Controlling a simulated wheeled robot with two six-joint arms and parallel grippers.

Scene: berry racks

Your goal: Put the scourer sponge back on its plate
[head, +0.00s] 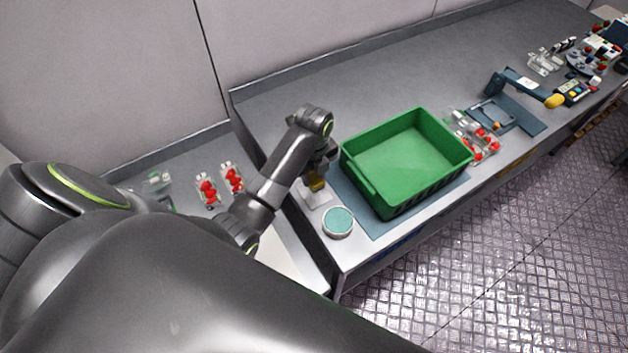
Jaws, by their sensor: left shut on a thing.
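My left gripper (319,176) reaches over the near left corner of the grey bench and points down. It is shut on the scourer sponge (317,184), of which a small yellow-brown part shows under the jaws. A small white plate (316,198) lies on the bench just below the sponge. I cannot tell whether the sponge touches the plate. The gripper hides part of both. My right gripper is not in view.
A round teal-topped tub (338,221) stands close in front of the plate. An empty green crate (375,194) stands to the right on a blue-grey mat (376,229). Clear punnets of red berries (478,143) lie beyond it. The bench behind the crate is clear.

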